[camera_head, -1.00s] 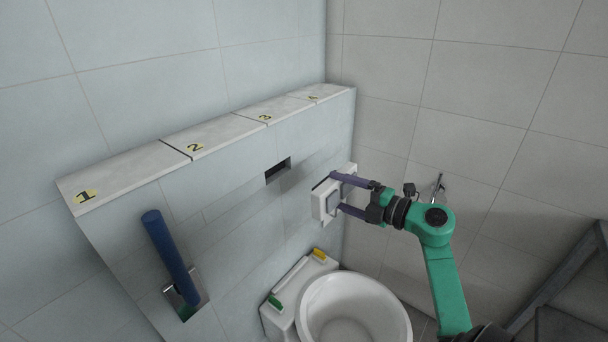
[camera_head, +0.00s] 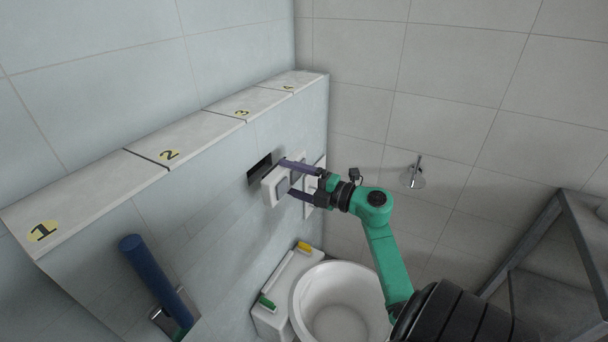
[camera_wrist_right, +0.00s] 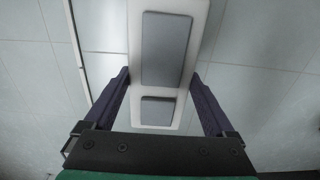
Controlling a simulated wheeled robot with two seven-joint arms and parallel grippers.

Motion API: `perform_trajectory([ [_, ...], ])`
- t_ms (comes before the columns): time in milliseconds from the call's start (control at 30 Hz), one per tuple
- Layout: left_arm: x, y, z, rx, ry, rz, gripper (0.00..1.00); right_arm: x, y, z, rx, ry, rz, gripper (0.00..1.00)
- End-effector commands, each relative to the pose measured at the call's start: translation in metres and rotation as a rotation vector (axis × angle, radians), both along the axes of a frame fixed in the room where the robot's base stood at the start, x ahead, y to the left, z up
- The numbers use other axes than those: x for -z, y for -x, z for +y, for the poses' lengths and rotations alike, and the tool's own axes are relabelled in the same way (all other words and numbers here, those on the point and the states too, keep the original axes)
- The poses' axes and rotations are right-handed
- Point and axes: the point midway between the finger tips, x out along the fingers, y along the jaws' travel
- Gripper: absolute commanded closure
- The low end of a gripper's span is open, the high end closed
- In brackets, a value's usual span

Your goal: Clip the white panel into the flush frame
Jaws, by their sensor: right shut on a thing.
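The white panel (camera_head: 270,190) has grey buttons; its face and two grey button plates also show in the wrist view (camera_wrist_right: 136,58). My right gripper (camera_head: 288,180) is shut on the panel, with its purple fingers on opposite edges. The right gripper also shows in the wrist view (camera_wrist_right: 163,85), one finger on either side of the panel. The flush frame shows as a dark rectangular opening (camera_head: 258,166) in the ledge's front wall. The panel is just right of and below it, overlapping its edge in the picture. Whether they touch is unclear. My left gripper is out of view.
A white piece (camera_head: 320,172) shows on the wall behind my gripper. Below are a white toilet bowl (camera_head: 338,270) and a white block (camera_head: 268,319) with green and yellow parts. A blue bar (camera_head: 155,270) stands at left. The ledge (camera_head: 195,143) bears numbers.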

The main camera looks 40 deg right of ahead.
Motion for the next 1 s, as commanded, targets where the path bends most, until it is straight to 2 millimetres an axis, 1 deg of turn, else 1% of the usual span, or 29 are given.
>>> perform_trajectory([
  [100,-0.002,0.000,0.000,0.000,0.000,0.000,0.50,-0.002,-0.014,0.004,0.000,0.000,-0.002,0.82],
  [300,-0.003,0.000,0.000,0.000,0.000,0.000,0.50,-0.001,-0.027,0.008,0.000,0.001,-0.001,0.82],
  [800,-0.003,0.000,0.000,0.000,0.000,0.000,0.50,-0.001,-0.028,0.008,0.000,0.001,0.000,0.82],
  [1000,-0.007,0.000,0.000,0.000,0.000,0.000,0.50,0.000,-0.028,0.010,0.001,0.000,0.001,0.82],
])
